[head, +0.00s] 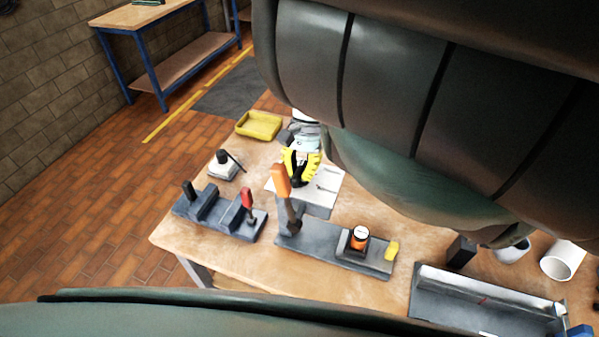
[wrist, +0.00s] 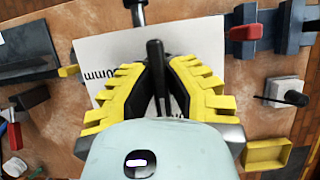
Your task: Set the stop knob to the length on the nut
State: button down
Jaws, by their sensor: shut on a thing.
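My gripper (head: 301,166) has yellow serrated fingers and stands over a white sheet (head: 327,182) on the bench. In the wrist view its fingers (wrist: 158,88) are closed on a slim black thing (wrist: 155,52); I cannot tell what it is. Lettering ending in "mm" shows on the sheet (wrist: 97,55), partly hidden by a finger. A dark base plate (head: 325,258) carries an orange knob (head: 359,241) with a white marked top, too small to read. An orange-handled lever (head: 281,181) rises at its left end, close to my gripper. I cannot pick out a nut.
A yellow block (head: 391,250) is at the plate's right end. A dark fixture with a red handle (head: 247,198) stands left. A grey box with a black knob (head: 223,163) and a yellow tray (head: 259,125) lie behind. A long grey tray (head: 480,308) is at right.

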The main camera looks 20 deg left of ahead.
dwell(0.4)
jog(key=c, duration=1)
grip_release()
jog(key=v, duration=1.2)
